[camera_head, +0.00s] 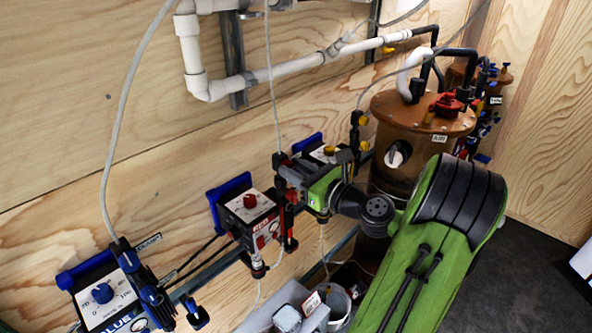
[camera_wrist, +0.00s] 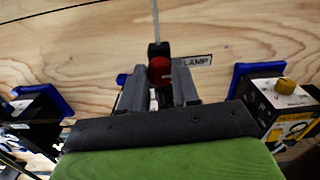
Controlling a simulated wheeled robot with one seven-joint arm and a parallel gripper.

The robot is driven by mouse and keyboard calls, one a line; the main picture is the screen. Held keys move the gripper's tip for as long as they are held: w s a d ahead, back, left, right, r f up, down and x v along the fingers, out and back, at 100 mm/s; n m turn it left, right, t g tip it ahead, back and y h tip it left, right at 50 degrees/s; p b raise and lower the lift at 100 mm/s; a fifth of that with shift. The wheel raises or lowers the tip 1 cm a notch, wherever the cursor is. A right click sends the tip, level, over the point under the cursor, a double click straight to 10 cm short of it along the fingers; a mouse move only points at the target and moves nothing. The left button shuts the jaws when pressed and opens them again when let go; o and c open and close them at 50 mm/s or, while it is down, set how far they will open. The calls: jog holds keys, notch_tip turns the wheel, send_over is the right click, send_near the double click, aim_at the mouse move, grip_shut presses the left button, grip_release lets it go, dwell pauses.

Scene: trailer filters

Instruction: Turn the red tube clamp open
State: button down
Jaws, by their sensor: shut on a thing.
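The red tube clamp (camera_wrist: 159,70) shows in the wrist view as a round red knob between my fingers, below a pale tube and beside a partly covered label ending in "LAMP". My gripper (camera_wrist: 159,84) is shut on it, with one grey finger on each side. In the head view my gripper (camera_head: 286,169) reaches left toward the wall, at the top of the red fittings above the rail. The clamp is mostly hidden there by the gripper. I cannot tell how far the clamp is turned.
A red-knob box (camera_head: 249,213) stands left of my gripper, and a yellow-knob box (camera_wrist: 284,92) is at the right in the wrist view. A blue-knob box (camera_head: 103,294) is further left. A brown tank (camera_head: 417,150) stands close behind my arm. A white bucket (camera_head: 334,304) is below.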

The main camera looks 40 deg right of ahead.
jog(key=n, duration=0.3)
jog(key=shift+n, duration=0.4)
jog(key=n+b, duration=0.2)
jog(key=n, duration=0.2)
jog(key=shift+a+f+n, duration=0.1)
jog(key=shift+f+n, duration=0.05)
jog(key=shift+n, duration=0.25)
jog(key=n+b, duration=0.3)
jog(key=n, duration=0.1)
jog(key=shift+f, duration=0.1)
jog(key=shift+n+b, duration=1.5)
jog(key=shift+n, duration=0.7)
jog(key=c, duration=0.8)
grip_release()
jog(key=shift+s, duration=0.1)
